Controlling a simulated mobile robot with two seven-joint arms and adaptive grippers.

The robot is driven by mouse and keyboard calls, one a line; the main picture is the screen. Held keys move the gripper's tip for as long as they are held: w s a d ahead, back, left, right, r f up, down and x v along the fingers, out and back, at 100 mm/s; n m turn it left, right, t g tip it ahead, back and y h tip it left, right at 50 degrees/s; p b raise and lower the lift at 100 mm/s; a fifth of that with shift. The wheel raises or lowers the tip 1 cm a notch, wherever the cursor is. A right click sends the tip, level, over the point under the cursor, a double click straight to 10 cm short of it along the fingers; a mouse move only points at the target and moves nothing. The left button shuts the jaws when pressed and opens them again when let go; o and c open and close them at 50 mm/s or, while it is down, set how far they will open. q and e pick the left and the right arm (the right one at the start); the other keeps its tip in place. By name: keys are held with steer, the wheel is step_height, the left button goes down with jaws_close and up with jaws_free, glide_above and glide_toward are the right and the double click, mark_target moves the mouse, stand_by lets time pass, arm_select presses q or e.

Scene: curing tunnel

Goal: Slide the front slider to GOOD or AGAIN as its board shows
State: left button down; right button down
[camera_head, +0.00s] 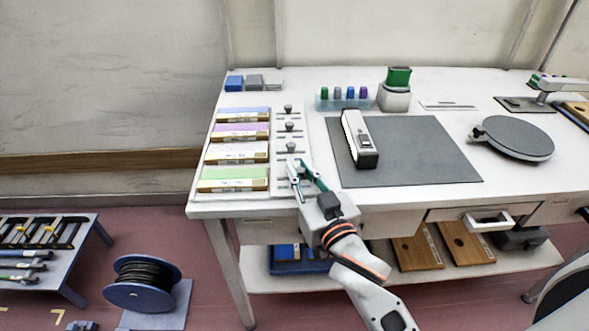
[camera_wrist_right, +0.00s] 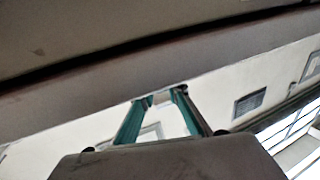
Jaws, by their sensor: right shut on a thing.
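A white slider panel (camera_head: 281,180) with a column of dark knobs stands at the left end of the table. Three knobs show; the front slider's knob is hidden behind my right gripper (camera_head: 302,168). The right gripper is at the front of the panel, its green fingers closed on what appears to be the front slider. Its fingers also show in the wrist view (camera_wrist_right: 158,97), where the knob cannot be made out. The front board (camera_head: 232,178), pale green with a brown label edge, lies left of that slider; its writing is too small to read. My left gripper is out of view.
Other boards, such as the purple one (camera_head: 240,132), lie behind the front board. Right of the panel are a dark mat (camera_head: 420,150) with a white device (camera_head: 358,135) and a blue-tinted tray (camera_head: 325,105). The table's front edge passes under my right arm.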

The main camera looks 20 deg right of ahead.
steer(key=shift+s+d+r, duration=0.15)
steer(key=shift+d+r, duration=0.1)
steer(key=shift+d, duration=0.2)
steer(key=shift+f, duration=0.25)
steer(key=c, duration=2)
jaws_free()
steer(key=shift+d, duration=0.1)
steer(key=shift+o, duration=0.4)
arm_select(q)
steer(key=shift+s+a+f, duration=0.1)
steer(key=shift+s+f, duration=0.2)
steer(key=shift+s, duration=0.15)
arm_select(e)
steer(key=s, duration=1.2)
steer(key=shift+d, duration=0.2)
steer(key=shift+s, duration=0.1)
